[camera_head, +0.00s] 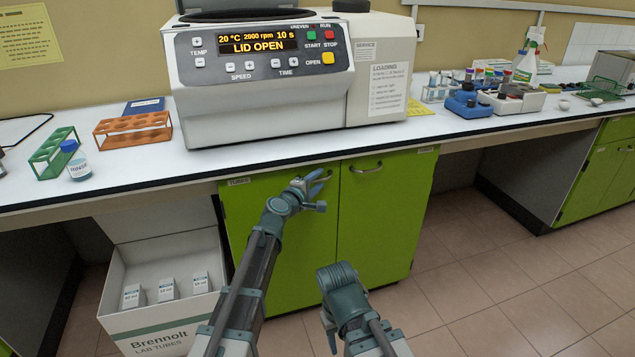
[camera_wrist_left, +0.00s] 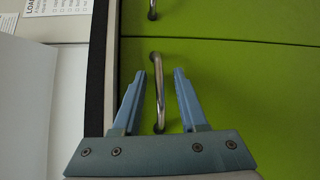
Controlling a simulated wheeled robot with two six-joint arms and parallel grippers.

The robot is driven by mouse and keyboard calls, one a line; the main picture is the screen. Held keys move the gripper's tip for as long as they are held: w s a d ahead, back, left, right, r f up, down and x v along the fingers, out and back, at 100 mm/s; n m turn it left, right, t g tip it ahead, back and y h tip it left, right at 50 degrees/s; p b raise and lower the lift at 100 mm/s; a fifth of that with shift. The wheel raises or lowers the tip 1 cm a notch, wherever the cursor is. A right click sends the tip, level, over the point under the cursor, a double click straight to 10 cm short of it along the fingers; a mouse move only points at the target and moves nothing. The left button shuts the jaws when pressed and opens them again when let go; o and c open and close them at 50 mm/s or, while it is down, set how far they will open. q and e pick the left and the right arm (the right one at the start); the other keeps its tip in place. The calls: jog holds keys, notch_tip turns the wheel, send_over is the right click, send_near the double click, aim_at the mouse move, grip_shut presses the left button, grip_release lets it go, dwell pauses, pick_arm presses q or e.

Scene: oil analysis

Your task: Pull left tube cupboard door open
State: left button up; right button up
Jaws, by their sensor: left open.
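The green left cupboard door (camera_head: 262,245), with a "TUBES" label (camera_head: 238,182) at its top left, looks shut under the bench. Its curved metal handle (camera_wrist_left: 155,75) lies between the fingers of my left gripper (camera_wrist_left: 160,85) in the left wrist view. The fingers are open, one on each side of the bar, with a gap visible on both sides. In the head view my left gripper (camera_head: 312,184) is at the top of this door and mostly covers the handle. My right arm shows low in the middle of the head view; its fingers are not visible.
The right green door (camera_head: 385,220) with its own handle (camera_head: 366,168) is beside it. The white bench top (camera_head: 230,160) overhangs the doors and carries a centrifuge (camera_head: 265,80). An open carton (camera_head: 150,325) stands on the floor to the left. Floor to the right is clear.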

pick_arm(q)
jog(key=shift+c, duration=0.3)
grip_shut()
dwell(1.2)
